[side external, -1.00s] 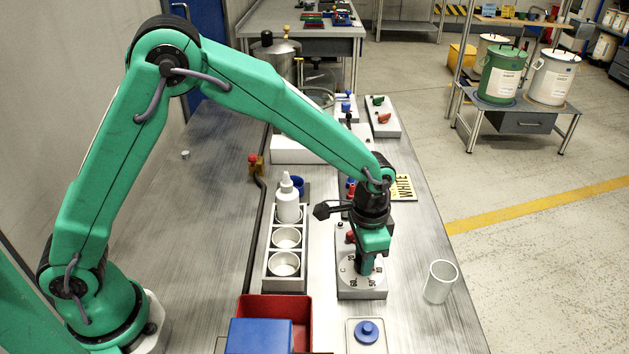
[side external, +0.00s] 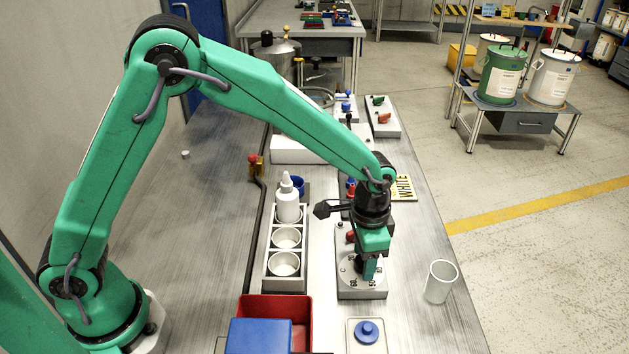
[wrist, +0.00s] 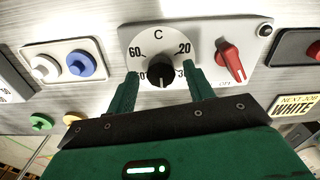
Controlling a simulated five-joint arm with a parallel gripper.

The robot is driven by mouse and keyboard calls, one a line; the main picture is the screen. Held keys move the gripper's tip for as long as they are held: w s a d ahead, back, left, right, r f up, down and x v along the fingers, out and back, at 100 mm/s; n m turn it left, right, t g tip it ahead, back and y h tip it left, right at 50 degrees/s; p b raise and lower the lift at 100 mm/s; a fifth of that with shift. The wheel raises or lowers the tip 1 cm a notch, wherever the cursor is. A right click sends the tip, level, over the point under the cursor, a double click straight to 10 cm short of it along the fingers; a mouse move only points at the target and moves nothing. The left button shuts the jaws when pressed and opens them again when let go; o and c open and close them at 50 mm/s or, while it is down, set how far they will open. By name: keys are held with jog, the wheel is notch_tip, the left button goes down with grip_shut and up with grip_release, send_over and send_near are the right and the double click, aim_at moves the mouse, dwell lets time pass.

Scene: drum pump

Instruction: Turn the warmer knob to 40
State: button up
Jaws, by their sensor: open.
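The black warmer knob (wrist: 160,74) sits on a round white dial (wrist: 143,44) on a grey box (side external: 362,294). The dial shows 60 and 20 at the top, with 50 and 30 partly covered by my fingers lower down. The knob's white mark points down in the wrist view, between 50 and 30; no 40 is readable there. My gripper (wrist: 162,76) is open, with one finger on each side of the knob and a gap to it on both sides. In the side view my gripper (side external: 366,277) is low over the dial and hides the knob.
A red switch lever (wrist: 230,60) is right of the dial on the same box. A panel with white and blue knobs (wrist: 80,63) is to the left. A clear glass (side external: 440,282) and a rack with a white bottle (side external: 288,204) stand nearby.

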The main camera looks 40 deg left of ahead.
aim_at(360, 259)
jog(key=shift+r, duration=3.8)
jog(key=shift+s+a+r, duration=0.15)
jog(key=shift+a+r, duration=0.2)
jog(key=shift+r, duration=0.1)
jog(key=s+a+r+n+t, duration=0.45)
jog(key=s+a+r, duration=0.75)
jog(key=a, duration=0.4)
jog(key=s+a+n+t, duration=0.1)
jog(key=s+a+n, duration=0.1)
jog(key=s+a, duration=0.2)
jog(key=s, duration=0.3)
jog(key=shift+s+a+f+n, duration=0.15)
jog(key=shift+s+f+n, duration=0.05)
jog(key=shift+n, duration=0.15)
